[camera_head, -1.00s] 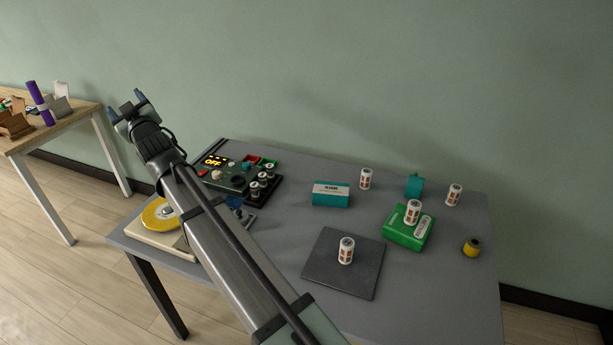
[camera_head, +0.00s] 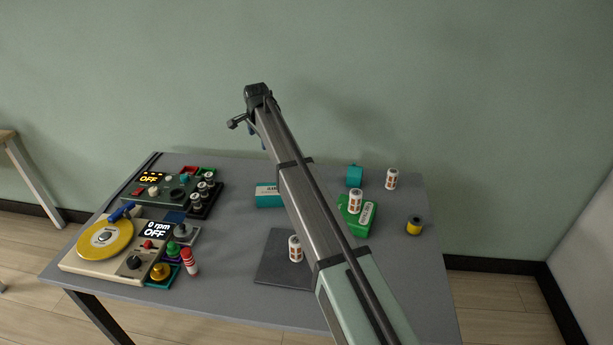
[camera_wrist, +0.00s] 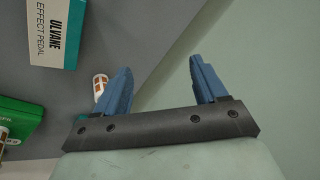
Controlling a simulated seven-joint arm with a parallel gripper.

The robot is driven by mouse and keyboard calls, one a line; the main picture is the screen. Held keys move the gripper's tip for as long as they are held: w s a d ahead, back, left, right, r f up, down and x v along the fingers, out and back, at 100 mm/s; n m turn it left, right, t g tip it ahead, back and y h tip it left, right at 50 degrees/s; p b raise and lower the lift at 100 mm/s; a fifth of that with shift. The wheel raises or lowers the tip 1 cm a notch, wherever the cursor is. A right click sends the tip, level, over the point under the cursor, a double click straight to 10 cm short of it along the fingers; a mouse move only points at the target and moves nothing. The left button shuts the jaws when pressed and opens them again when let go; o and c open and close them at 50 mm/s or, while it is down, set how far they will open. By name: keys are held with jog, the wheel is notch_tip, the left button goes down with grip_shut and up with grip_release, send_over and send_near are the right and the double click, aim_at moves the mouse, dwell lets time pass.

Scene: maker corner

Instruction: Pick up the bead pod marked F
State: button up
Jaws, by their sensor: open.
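Several white pods with orange-brown marks stand upright in the head view: one (camera_head: 295,248) on a dark mat, one (camera_head: 355,201) on a green box, one (camera_head: 392,179) at the back right of the table. Their letters are too small to read, so I cannot tell which is F. In the wrist view another pod (camera_wrist: 99,84) shows beside the left finger, partly hidden by it; my arm seems to cover it in the head view. My gripper (camera_wrist: 162,68) is open and empty, its blue fingers apart. In the head view it is above the table's back edge.
A teal effect pedal box (camera_wrist: 57,30) and the green box (camera_head: 367,218) stand near the pods. A teal item (camera_head: 355,175) and a yellow spool (camera_head: 414,226) are at right. A turntable (camera_head: 104,240) and a control unit (camera_head: 150,192) fill the left side. The wall is close behind.

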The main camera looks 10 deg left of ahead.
jog(key=w+d+f+m+g+h, duration=0.25)
jog(key=d+m+g, duration=0.35)
jog(key=d, duration=1)
jog(key=shift+m+t+y, duration=0.35)
jog(key=shift+m+t, duration=0.15)
jog(key=shift+t, duration=0.2)
jog(key=f, duration=1.4)
jog(key=shift+w, duration=0.2)
jog(key=c, duration=1.1)
jog(key=shift+c, duration=0.2)
